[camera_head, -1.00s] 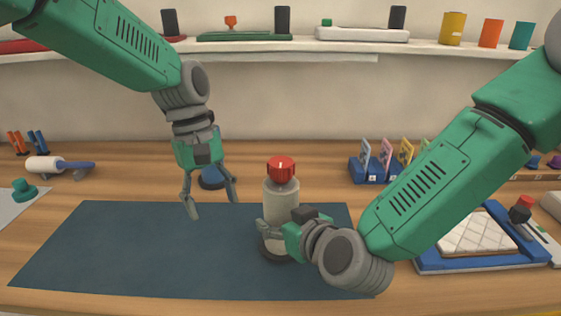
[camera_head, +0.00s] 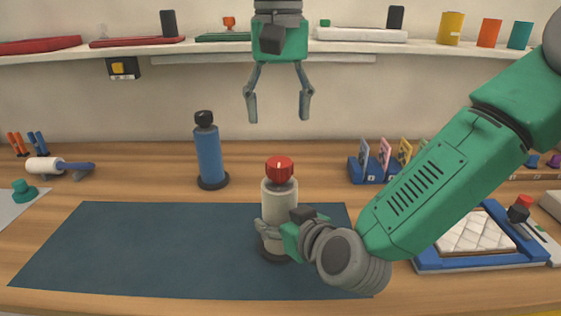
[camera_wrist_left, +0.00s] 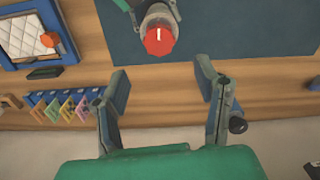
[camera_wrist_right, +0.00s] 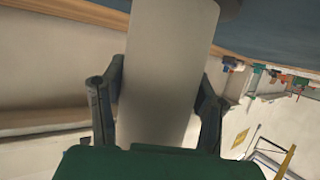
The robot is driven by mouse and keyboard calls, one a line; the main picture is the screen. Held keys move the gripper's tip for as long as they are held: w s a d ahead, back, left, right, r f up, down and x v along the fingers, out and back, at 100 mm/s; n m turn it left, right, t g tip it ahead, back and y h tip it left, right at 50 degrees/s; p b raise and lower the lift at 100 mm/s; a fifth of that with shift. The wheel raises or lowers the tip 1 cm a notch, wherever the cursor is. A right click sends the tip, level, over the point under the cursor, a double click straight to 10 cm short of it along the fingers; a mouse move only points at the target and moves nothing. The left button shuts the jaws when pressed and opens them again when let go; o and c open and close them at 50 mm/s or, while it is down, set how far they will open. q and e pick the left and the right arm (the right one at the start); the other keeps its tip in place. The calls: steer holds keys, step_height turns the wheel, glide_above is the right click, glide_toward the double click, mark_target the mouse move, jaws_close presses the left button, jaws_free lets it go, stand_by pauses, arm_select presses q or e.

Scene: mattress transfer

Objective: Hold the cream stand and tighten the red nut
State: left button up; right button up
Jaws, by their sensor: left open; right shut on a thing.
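The cream stand (camera_head: 281,198) is upright on a dark round base at the right part of the dark blue mat (camera_head: 150,250). The red nut (camera_head: 279,169) with a white mark sits on its top; it also shows in the left wrist view (camera_wrist_left: 160,40). My right gripper (camera_head: 268,228) is shut on the stand's lower body from the right. In the right wrist view its fingers lie on both sides of the cream stand (camera_wrist_right: 165,75). My left gripper (camera_head: 279,108) is open and empty, high above the nut, fingers pointing down.
A blue bottle-like stand (camera_head: 208,155) with a black top stands behind the mat. A blue rack with coloured cards (camera_head: 375,168) and a blue tray with a quilted white pad (camera_head: 475,235) are at the right. A shelf (camera_head: 190,48) runs along the back wall. The mat's left part is clear.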

mark_target(277, 160)
arm_select(q)
step_height(277, 160, down, 9)
steer(key=shift+d+f, duration=0.15)
steer(key=shift+f, duration=0.2)
steer(key=shift+a, duration=0.25)
steer(key=shift+c, duration=0.4)
steer(key=shift+a, duration=0.1)
steer(key=c, duration=1.1)
